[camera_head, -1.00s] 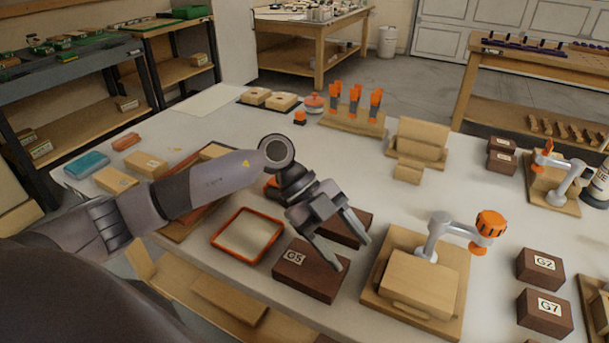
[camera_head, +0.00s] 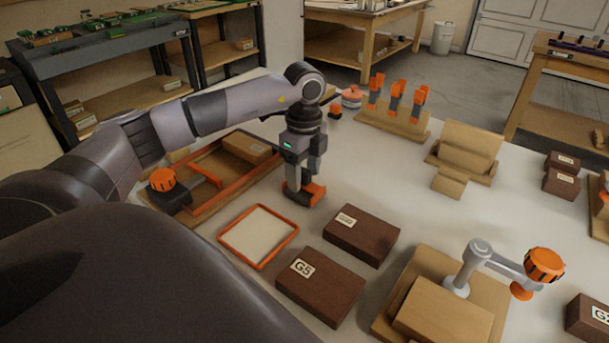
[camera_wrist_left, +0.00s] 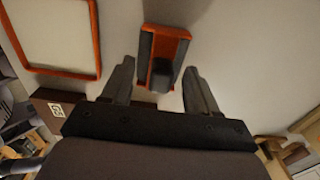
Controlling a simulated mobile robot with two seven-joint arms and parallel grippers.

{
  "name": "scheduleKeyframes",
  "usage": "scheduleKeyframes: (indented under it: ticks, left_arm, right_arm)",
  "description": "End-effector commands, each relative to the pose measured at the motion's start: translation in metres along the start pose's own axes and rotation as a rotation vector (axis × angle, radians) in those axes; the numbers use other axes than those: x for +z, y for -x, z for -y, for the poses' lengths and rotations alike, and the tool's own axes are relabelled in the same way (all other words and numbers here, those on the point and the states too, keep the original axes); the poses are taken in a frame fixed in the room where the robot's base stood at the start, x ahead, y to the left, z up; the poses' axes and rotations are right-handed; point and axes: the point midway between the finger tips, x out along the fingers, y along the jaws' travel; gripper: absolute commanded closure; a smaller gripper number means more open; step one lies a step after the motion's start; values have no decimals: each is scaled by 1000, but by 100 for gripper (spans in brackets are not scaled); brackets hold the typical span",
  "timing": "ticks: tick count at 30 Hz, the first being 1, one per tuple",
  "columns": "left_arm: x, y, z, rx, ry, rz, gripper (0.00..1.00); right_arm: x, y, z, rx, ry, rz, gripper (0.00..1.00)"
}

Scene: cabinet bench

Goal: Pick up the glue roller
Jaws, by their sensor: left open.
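The glue roller (camera_head: 314,192), an orange piece with dark grey sides, lies on the white bench top beyond the orange-rimmed tray. In the head view it is partly hidden by my left gripper (camera_head: 303,186), which points down right over it. In the left wrist view the glue roller (camera_wrist_left: 164,55) lies ahead of and between the two open fingers of my left gripper (camera_wrist_left: 159,68). A gap shows on each side, and nothing is gripped. Whether the fingertips are level with it I cannot tell. My right gripper is not in view.
The orange-rimmed tray (camera_head: 258,237) and dark brown blocks, one marked G5 (camera_head: 319,285), lie nearer. A wooden tray (camera_head: 205,172) with an orange-knobbed tool (camera_head: 164,181) stands left. A wooden fixture with a grey arm (camera_head: 466,270) is at right. Bench to the roller's right is clear.

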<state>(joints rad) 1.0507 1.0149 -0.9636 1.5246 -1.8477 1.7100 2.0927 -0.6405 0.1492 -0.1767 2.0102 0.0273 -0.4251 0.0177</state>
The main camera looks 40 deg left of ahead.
Motion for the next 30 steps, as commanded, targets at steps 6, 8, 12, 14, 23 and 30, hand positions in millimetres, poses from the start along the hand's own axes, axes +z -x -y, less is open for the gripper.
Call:
scheduleKeyframes:
  ticks: [6,8,12,14,23,30]
  left_arm:
    - [-1,-15,0,-1,-1,-2,40]
    - [-1,-15,0,-1,-2,-2,40]
    - [-1,-14,0,-1,-2,-2,53]
    - [-1,-14,0,-1,-2,-3,73]
    - [-2,-14,0,-1,-3,-3,100]
    - [-2,-6,1,-4,-3,-4,100]
  right_arm:
    - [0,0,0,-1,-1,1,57]
    - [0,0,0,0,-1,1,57]
    - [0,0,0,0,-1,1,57]
    - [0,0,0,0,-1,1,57]
    - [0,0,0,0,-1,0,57]
    - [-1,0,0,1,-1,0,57]
